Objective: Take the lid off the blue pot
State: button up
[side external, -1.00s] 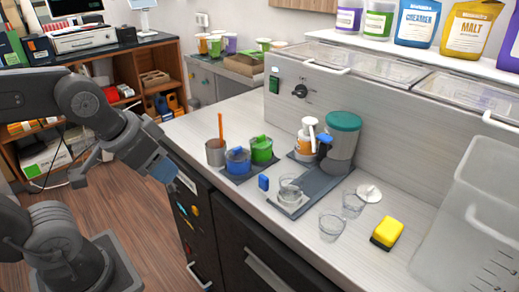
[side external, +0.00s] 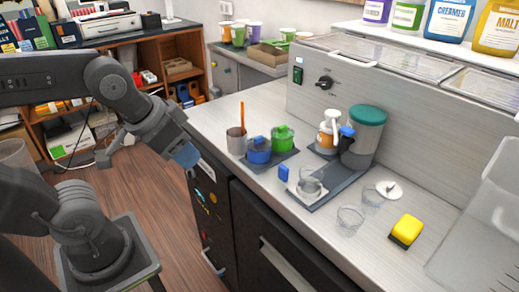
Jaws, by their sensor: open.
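The blue pot (side external: 258,155) stands on a dark tray (side external: 276,164) on the counter, with its blue lid (side external: 259,141) on top. A green pot (side external: 283,144) with a green lid stands right beside it on the same tray. My gripper (side external: 188,158) is open and empty. It hangs off the counter's left edge, left of the blue pot and clearly apart from it. Its fingers are small and partly merged with the bluish tip in this view.
A grey cup (side external: 236,142) with an orange stick stands left of the blue pot. The counter's front strip is clear.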

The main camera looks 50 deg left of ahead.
dwell(0.3)
jog(key=o, duration=0.3)
jog(key=shift+r, duration=0.1)
notch_tip(320, 180, up, 5)
jog(key=n+g, duration=0.6)
jog(key=n, duration=1.2)
send_over(259, 137)
notch_tip(259, 137, down, 14)
jog(key=shift+a+r, duration=0.1)
jog(key=shift+r, duration=0.05)
